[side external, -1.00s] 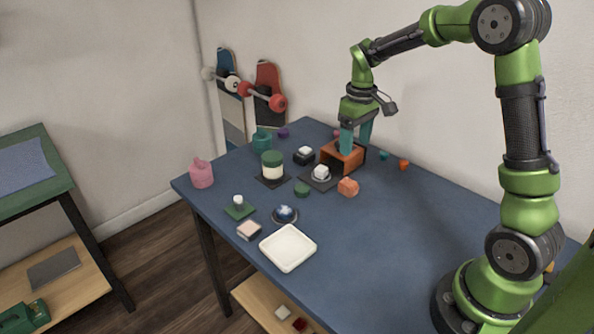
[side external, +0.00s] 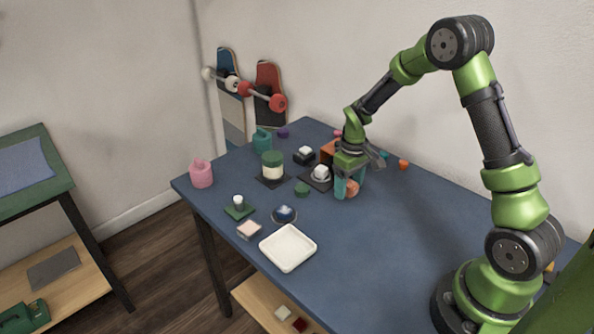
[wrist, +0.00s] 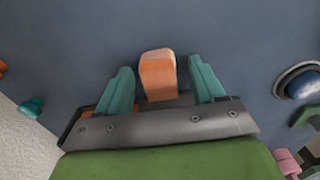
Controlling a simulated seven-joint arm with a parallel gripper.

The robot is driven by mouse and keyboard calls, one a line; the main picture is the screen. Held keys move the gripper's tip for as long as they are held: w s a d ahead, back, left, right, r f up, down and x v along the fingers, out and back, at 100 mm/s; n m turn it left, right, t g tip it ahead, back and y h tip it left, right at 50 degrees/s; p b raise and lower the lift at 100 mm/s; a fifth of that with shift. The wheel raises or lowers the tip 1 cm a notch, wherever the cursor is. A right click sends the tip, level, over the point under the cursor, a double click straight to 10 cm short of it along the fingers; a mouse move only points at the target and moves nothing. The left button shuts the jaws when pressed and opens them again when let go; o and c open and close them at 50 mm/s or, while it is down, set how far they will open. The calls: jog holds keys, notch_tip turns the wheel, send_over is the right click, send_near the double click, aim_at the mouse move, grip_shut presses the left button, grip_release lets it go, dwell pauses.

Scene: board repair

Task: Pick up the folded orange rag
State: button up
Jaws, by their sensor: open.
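The folded orange rag (side external: 352,188) lies on the blue table and is partly hidden by my gripper in the side view. In the wrist view the rag (wrist: 157,76) shows as a small orange bundle with a paler top. My gripper (side external: 348,185) is low at the rag, its teal fingers pointing down. In the wrist view the gripper (wrist: 160,72) is open, with one finger on each side of the rag and a visible gap on both sides.
An orange open box (side external: 327,151) stands just behind my gripper. A white piece on a dark base (side external: 320,173) and a green puck (side external: 302,190) are close on the left. A cream tray (side external: 288,248) lies nearer the front. The table's right side is mostly clear.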

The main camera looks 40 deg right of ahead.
aim_at(349, 183)
jog(key=c, duration=1)
jog(key=shift+c, duration=0.2)
jog(key=shift+r, duration=0.1)
jog(key=shift+r, duration=0.55)
notch_tip(349, 183, up, 2)
jog(key=shift+w+r, duration=0.1)
jog(key=shift+r, duration=0.1)
jog(key=s+a, duration=0.1)
jog(key=s, duration=0.4)
jog(key=s+a+r, duration=0.1)
jog(key=s+a, duration=0.1)
jog(key=s, duration=0.3)
jog(key=s+a, duration=0.1)
jog(key=s, duration=0.4)
jog(key=shift+s+a+r, duration=0.15)
jog(key=shift+s+a, duration=0.1)
jog(key=shift+a, duration=0.1)
